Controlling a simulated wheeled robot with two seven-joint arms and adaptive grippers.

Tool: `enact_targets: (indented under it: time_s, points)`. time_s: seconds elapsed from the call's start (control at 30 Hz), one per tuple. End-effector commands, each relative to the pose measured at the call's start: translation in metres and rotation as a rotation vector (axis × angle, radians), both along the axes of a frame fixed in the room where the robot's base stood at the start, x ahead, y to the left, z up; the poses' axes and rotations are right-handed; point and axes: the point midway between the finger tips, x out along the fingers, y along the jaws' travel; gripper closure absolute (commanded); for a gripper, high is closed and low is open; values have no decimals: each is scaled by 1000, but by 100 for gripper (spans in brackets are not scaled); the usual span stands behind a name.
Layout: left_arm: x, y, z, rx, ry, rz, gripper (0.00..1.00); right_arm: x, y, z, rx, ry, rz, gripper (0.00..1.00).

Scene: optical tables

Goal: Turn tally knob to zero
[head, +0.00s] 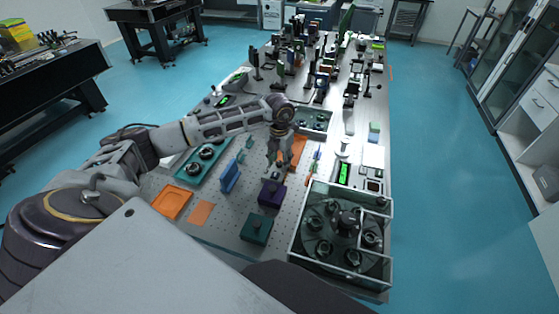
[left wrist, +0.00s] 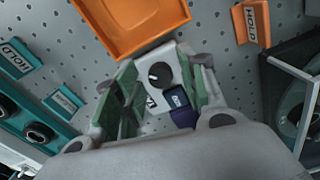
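A small black knob (left wrist: 158,75) sits on a white panel (left wrist: 153,54) in the left wrist view, between the fingers of my left gripper (left wrist: 165,72). The fingers, with green inner pads, are spread on either side of the panel, and none closes on the knob. Whether the pads touch the panel's sides I cannot tell. Markings on the panel are too small to read. In the head view my left gripper (head: 277,160) points down just behind a purple block (head: 271,193) and hides the knob. My right gripper is not in view.
An orange tray (left wrist: 135,22) lies beyond the fingers. In the head view, a clear-walled case (head: 297,225) stands right, a teal box (head: 256,229) in front and a teal tray (head: 190,174) left. Bare perforated tabletop shows between them.

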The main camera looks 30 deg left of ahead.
Motion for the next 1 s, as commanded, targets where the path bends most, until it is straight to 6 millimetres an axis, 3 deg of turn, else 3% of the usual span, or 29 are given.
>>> enact_targets:
  time_s: [0.03, 0.3, 1.0]
  points:
    - [0, 0, 0, 0, 0, 0, 69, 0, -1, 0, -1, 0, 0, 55]
    - [0, 0, 0, 0, 0, 0, 100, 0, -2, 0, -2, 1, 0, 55]
    - [0, 0, 1, 0, -1, -133, 100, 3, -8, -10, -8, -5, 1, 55]
